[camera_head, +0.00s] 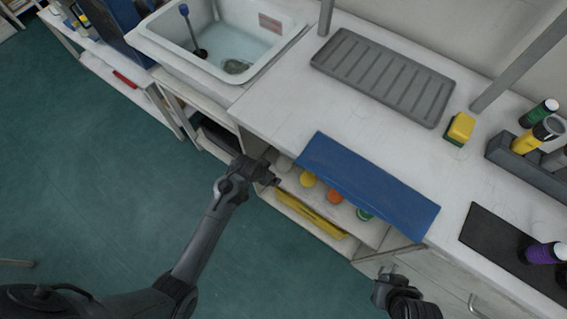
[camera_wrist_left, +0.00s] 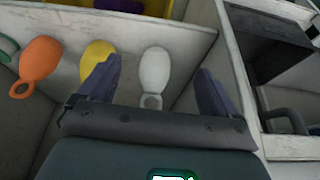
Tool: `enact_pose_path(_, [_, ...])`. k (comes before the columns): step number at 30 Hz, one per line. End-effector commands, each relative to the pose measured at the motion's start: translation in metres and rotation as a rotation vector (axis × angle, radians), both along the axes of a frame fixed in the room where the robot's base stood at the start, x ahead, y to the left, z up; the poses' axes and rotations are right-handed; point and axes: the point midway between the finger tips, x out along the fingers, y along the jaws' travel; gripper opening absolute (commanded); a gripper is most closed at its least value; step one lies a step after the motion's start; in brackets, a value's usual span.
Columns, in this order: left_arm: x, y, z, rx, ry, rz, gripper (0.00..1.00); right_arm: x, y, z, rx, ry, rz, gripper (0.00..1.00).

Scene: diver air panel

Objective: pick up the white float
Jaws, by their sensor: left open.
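The white float (camera_wrist_left: 154,70), a rounded bulb with a ring at its lower end, is in the left wrist view between the two fingers of my left gripper (camera_wrist_left: 155,85). The fingers are apart, with a visible gap on each side of the float. In the head view my left gripper (camera_head: 268,173) reaches the left end of an open shelf under the counter. The white float is hard to make out there, beside the gripper. My right gripper (camera_head: 386,279) is at the lower right, away from the shelf; its jaws are unclear.
A yellow float (camera_head: 307,179), an orange float (camera_head: 335,196) and a green float (camera_head: 363,214) sit in a row along the shelf. A blue panel (camera_head: 368,187) overhangs them. A yellow strip (camera_head: 311,215) lies along the front. A sink (camera_head: 222,47) is at upper left.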

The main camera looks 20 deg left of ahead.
Motion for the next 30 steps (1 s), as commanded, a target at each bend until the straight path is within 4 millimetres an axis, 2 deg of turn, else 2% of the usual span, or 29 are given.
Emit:
enact_pose_path(1, [0.011,-0.003,-0.003,0.0,-0.003,-0.001,0.92,0.0,0.0,-0.008,0.0,0.001,0.0,0.0])
enact_pose_path(6, [0.043,-0.012,-0.003,0.0,-0.002,-0.001,0.92,0.0,0.0,-0.02,0.0,0.002,0.0,0.0])
enact_pose_path(12, [0.069,-0.019,-0.002,0.0,-0.001,-0.001,0.92,0.0,0.0,-0.029,0.0,0.002,0.0,0.0])
enact_pose_path(23, [0.089,-0.025,-0.001,0.0,-0.001,0.0,0.92,0.0,0.0,-0.037,0.0,0.0,0.0,0.0])
enact_pose_path(30, [0.1,-0.028,-0.036,0.001,0.002,-0.001,0.92,0.0,0.0,-0.058,0.0,0.0,0.0,0.0])
